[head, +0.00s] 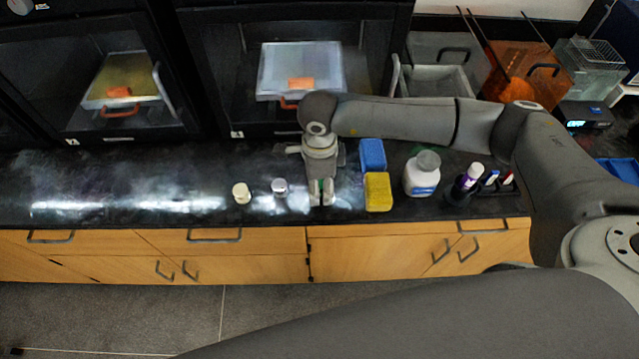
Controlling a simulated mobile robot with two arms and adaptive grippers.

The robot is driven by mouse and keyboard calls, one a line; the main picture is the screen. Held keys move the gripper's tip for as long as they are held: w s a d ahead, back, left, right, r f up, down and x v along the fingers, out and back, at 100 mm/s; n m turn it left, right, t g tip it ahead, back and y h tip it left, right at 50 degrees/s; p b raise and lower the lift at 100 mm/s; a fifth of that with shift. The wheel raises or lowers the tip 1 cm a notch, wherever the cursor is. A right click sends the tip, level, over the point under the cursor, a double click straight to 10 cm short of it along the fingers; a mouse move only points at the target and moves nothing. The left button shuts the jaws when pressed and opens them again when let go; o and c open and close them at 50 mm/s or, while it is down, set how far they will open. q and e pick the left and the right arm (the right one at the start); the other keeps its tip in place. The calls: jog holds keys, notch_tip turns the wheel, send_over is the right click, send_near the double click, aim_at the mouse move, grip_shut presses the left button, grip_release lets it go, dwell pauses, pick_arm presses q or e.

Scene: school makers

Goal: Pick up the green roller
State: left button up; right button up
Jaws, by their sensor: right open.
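My right gripper (321,197) points down over the black counter, near its front edge, left of the yellow sponge. Its jaws are open, with a narrow gap between the fingertips. A small patch of green shows at the fingers; it is too small to tell whether it is the green roller or part of the gripper. No green roller shows clearly elsewhere, and my gripper and arm hide part of the counter. My left gripper is not in view.
Two small pale jars (241,193) stand left of my gripper. A blue sponge (372,155), a yellow sponge (378,192), a white bottle (422,175) and a holder with a purple-white bottle (468,178) stand to the right. The black counter (120,185) is clear at the left.

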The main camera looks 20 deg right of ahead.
jog(key=c, duration=0.9)
jog(key=shift+r, duration=0.2)
